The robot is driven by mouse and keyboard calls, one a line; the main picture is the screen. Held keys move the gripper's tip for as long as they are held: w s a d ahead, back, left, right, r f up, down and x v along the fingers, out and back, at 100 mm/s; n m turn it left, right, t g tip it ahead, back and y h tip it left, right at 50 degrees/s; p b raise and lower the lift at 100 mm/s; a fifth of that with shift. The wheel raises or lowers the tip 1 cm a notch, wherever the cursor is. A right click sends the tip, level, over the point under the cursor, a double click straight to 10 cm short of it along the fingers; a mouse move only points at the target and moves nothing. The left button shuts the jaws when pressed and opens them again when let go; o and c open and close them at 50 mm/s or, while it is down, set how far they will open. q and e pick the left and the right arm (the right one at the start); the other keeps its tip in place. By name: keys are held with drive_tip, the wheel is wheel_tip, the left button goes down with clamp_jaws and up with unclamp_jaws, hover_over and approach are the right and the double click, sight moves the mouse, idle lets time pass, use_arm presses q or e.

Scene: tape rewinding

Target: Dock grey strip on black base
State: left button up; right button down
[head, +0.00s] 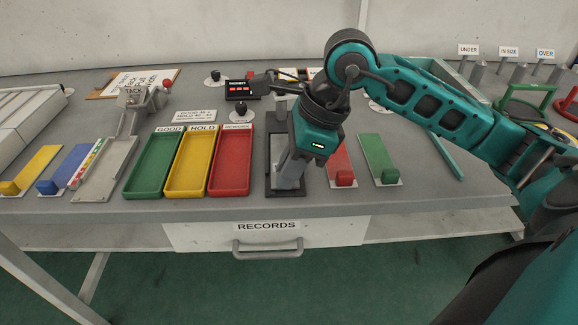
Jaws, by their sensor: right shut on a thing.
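The black base (272,152) stands on the bench right of the red tray, its long side running front to back. A grey strip (290,176) shows over the base, below my right wrist. My right gripper (298,158) is over the base, shut on the grey strip. The teal wrist hides the fingers and the strip's upper part, so I cannot tell whether the strip touches the base. My left gripper is not in view.
Green (152,165), yellow (190,165) and red (230,165) trays stand left of the base. A red block on a plate (345,178) and a green one (385,175) are close on the right. A drawer handle (267,250) sticks out below the bench edge.

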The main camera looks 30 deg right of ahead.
drive_tip(key=shift+f, duration=0.2)
drive_tip(key=c, duration=1.1)
unclamp_jaws()
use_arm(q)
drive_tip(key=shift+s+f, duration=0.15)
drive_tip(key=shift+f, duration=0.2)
use_arm(e)
drive_tip(key=shift+d+r, duration=0.1)
drive_tip(key=shift+r, duration=0.4)
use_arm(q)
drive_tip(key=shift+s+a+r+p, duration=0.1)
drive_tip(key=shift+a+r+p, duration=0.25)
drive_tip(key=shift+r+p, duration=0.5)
use_arm(e)
drive_tip(key=v, duration=1.1)
drive_tip(key=shift+r, duration=0.25)
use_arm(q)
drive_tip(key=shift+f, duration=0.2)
use_arm(e)
drive_tip(key=shift+s, duration=0.1)
